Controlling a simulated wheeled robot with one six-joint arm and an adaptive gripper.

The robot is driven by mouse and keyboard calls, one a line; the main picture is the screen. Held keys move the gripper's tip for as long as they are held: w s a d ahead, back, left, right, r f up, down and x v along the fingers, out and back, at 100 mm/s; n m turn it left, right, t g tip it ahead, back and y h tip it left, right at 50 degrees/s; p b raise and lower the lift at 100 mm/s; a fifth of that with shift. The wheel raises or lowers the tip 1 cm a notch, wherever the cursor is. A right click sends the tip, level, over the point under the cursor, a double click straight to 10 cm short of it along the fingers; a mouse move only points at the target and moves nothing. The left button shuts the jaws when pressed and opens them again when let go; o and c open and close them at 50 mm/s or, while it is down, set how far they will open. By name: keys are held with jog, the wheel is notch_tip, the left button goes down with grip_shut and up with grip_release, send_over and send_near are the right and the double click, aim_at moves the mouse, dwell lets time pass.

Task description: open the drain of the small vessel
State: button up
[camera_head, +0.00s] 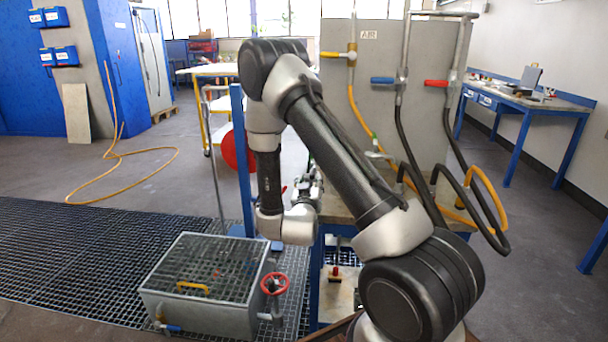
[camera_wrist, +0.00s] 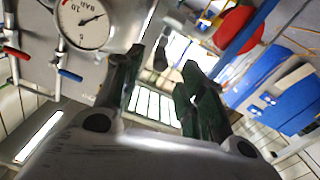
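In the wrist view my gripper (camera_wrist: 163,60) is open, with its two dark fingers apart and nothing between them. In the head view my wrist is in front of the workbench (camera_head: 343,208), and the arm hides much of the bench top. A round pressure gauge (camera_wrist: 84,20) with a white dial shows close by in the wrist view, left of the fingers. Metal fittings show partly behind the arm at the bench's left end in the head view. I cannot make out the small vessel's outline or its drain handle for certain.
A grey box with a grated lid (camera_head: 190,312) stands at the lower left, with a red handwheel (camera_head: 274,284) and a blue-handled valve (camera_head: 172,328). The grey panel (camera_head: 385,125) carries yellow, blue and red handles and hanging hoses. Open floor lies at the left.

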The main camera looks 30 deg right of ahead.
jog(key=x, duration=0.7)
jog(key=shift+w+d, duration=0.15)
jog(key=shift+w, duration=0.15)
grip_shut()
